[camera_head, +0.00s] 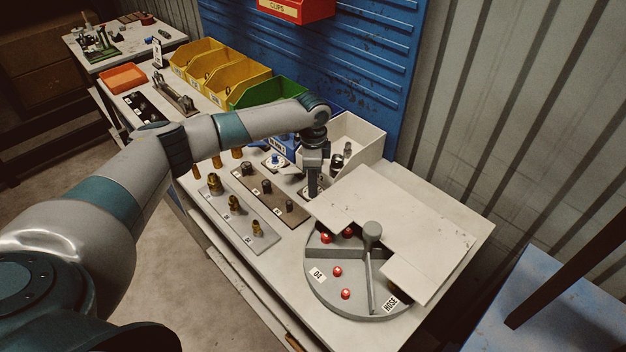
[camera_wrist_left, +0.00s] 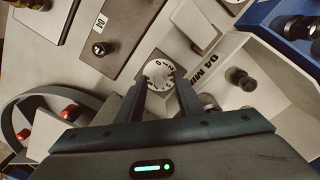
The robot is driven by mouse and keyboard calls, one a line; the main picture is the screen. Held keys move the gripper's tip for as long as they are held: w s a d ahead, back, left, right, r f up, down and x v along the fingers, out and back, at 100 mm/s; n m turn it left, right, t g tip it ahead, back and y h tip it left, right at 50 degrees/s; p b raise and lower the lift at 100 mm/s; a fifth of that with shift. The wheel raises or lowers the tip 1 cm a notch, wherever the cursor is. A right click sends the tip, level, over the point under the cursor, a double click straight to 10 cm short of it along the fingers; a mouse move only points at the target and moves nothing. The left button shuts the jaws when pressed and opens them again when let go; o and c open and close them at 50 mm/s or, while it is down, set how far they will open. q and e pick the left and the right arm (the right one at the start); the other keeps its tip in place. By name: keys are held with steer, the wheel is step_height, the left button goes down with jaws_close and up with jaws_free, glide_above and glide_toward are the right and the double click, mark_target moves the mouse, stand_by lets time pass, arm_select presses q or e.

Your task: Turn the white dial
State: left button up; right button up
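The white dial (camera_wrist_left: 159,70) has dark numbers and marks on its face and shows in the left wrist view between my fingertips. My left gripper (camera_wrist_left: 160,84) has its two fingers apart, one on each side of the dial's lower part; whether they touch it I cannot tell. In the head view my left gripper (camera_head: 313,190) points down at the bench, just left of a flat pale panel, and largely hides the dial. My right gripper is in neither view.
A white bin (camera_head: 362,135) stands close behind the gripper. A round grey tray (camera_head: 325,290) with red pieces lies in front, partly under the pale panel (camera_head: 400,215). Plates with brass fittings (camera_head: 235,205) and dark fittings (camera_head: 268,188) lie to the left.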

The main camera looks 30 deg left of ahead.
arm_select(q)
jaws_close()
steer(key=n+p, duration=0.2)
steer(key=p, duration=0.1)
steer(key=shift+r+n, duration=0.2)
steer(key=shift+n, duration=0.1)
steer(key=shift+n+p, duration=1)
steer(key=shift+p, duration=0.15)
steer(key=shift+f+n+p, duration=0.15)
steer(key=shift+n+p, duration=0.3)
steer(key=shift+n, duration=0.25)
